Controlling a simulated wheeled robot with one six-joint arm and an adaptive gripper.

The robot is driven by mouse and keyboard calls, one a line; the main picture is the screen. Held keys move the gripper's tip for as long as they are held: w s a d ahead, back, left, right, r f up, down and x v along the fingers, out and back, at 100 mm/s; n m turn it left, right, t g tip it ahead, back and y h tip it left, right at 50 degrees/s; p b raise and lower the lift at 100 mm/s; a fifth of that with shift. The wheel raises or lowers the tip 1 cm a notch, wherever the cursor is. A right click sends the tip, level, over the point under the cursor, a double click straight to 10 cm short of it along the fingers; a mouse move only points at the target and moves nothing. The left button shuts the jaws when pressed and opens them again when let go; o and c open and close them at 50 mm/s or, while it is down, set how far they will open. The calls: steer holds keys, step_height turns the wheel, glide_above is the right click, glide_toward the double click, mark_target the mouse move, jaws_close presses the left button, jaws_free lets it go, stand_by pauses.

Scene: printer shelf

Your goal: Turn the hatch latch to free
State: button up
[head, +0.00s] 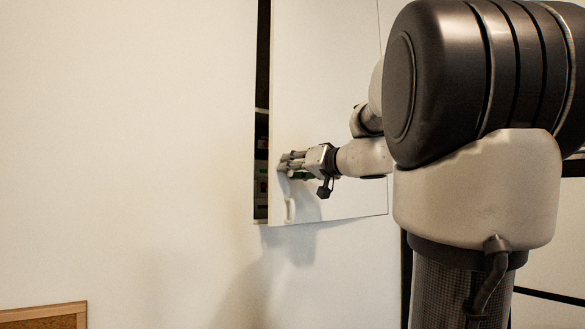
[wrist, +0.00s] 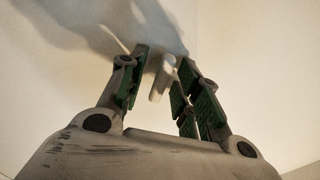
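The hatch (head: 330,120) is a pale flat panel in the wall, standing ajar with a dark gap along its left edge. The latch (wrist: 162,78) is a small pale lever on the panel, seen between my fingers in the wrist view. My gripper (wrist: 163,62) is open, with a green-padded finger on each side of the latch. A gap shows on the latch's left; its right side is close to the right finger, and I cannot tell if they touch. In the head view my gripper (head: 285,165) is at the panel's lower left, hiding most of the latch.
A small white curved handle (head: 290,210) is on the panel below my gripper. Dim shelves with items (head: 262,150) show through the gap. A wood-framed board (head: 45,316) is at the lower left. The wall left of the hatch is bare.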

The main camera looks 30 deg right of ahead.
jaws_close()
steer(key=n, duration=0.5)
jaws_free()
